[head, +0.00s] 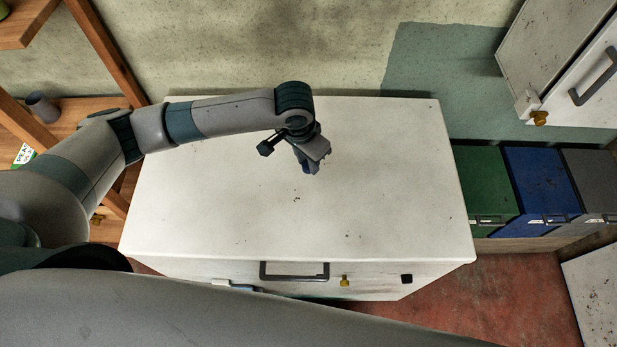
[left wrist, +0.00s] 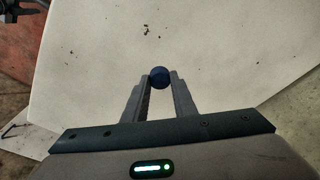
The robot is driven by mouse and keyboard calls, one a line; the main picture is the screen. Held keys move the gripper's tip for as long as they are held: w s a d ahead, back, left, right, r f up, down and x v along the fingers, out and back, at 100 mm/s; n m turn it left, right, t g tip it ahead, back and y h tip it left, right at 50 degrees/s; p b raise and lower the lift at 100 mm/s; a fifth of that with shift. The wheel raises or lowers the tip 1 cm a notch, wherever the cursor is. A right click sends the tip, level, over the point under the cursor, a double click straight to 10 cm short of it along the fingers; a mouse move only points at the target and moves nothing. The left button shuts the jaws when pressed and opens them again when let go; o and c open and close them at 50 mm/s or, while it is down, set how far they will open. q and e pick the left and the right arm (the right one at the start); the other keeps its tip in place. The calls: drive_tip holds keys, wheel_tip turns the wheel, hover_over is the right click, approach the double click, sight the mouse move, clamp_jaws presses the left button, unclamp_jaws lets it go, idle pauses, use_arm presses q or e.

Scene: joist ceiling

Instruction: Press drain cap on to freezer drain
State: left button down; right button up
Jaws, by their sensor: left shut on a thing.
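The freezer (head: 200,220) is a white chest with a speckled lid, across the middle of the head view. My left gripper (head: 309,166) is above its lid, pointing down. It is shut on a small round dark blue piece, the drain cap (left wrist: 159,77), held at the fingertips in the left wrist view. In the head view only a bit of blue shows at the fingertips. The freezer front has a brass-coloured fitting (head: 344,281) and a small black square fitting (head: 406,278). I cannot tell which, if either, is the drain. My right gripper is not in view.
A dark handle (head: 294,271) sticks out of the freezer front. Green (head: 483,185), blue (head: 541,185) and grey bins stand at the right under a white wall cabinet (head: 555,60). Wooden shelving (head: 100,50) is at the left. The lid is clear; red floor (head: 470,300) shows at front right.

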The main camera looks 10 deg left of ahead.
use_arm(q)
drive_tip(key=shift+a+b, duration=0.2)
drive_tip(key=shift+b, duration=0.4)
drive_tip(key=s+a+r+n+y+b, duration=0.1)
drive_tip(key=s+a+r+n+b, duration=0.2)
drive_tip(key=b, duration=1.1)
drive_tip(key=s+a+n, duration=0.3)
drive_tip(key=a, duration=0.3)
drive_tip(key=shift+s+a+r, duration=0.15)
drive_tip(key=shift+a+r, duration=0.1)
drive_tip(key=shift+r, duration=0.15)
